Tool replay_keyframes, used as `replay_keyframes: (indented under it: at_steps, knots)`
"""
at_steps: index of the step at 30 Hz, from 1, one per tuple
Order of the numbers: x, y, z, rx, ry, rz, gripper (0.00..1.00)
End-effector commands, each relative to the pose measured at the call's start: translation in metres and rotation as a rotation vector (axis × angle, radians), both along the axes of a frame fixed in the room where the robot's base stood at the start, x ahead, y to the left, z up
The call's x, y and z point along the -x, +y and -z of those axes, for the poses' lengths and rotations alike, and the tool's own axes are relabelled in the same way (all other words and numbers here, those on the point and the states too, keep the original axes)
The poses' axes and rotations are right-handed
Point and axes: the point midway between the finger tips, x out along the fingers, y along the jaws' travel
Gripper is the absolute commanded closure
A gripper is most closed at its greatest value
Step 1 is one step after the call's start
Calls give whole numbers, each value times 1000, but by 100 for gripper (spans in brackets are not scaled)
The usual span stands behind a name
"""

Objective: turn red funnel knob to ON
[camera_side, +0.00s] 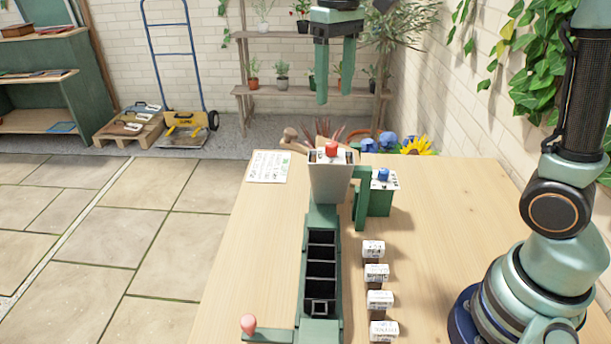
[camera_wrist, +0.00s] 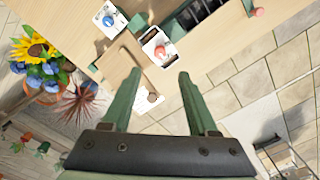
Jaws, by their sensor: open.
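The red funnel knob (camera_side: 332,148) sits on top of the pale funnel box (camera_side: 330,182) at the far end of a green rack. In the wrist view the red knob (camera_wrist: 160,51) shows on its white labelled plate (camera_wrist: 152,40), beyond the fingertips. The knob's ON and OFF marks are too small to read. My gripper (camera_side: 335,95) is open and empty, high above and behind the funnel in the side view. Its two green fingers (camera_wrist: 160,75) point down and are apart from the knob.
A green box with a blue knob (camera_side: 383,175) stands right of the funnel. The rack's dark compartments (camera_side: 321,255) run towards the front, with several white-topped blocks (camera_side: 373,250) beside them. A pink-red ball handle (camera_side: 248,323) is at front left. Flowers (camera_side: 415,146) stand behind the table.

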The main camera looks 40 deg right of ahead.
Motion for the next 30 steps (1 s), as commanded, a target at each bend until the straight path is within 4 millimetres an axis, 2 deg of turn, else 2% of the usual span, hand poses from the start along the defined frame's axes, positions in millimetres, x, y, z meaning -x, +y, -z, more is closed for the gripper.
replay_keyframes:
  at_steps: [9,15,21,30]
  knots:
    - [1,0,59,0,3,0,40]
    - [1,0,91,0,1,0,40]
    - [1,0,106,0,-1,0,40]
    - [0,0,108,0,-3,0,40]
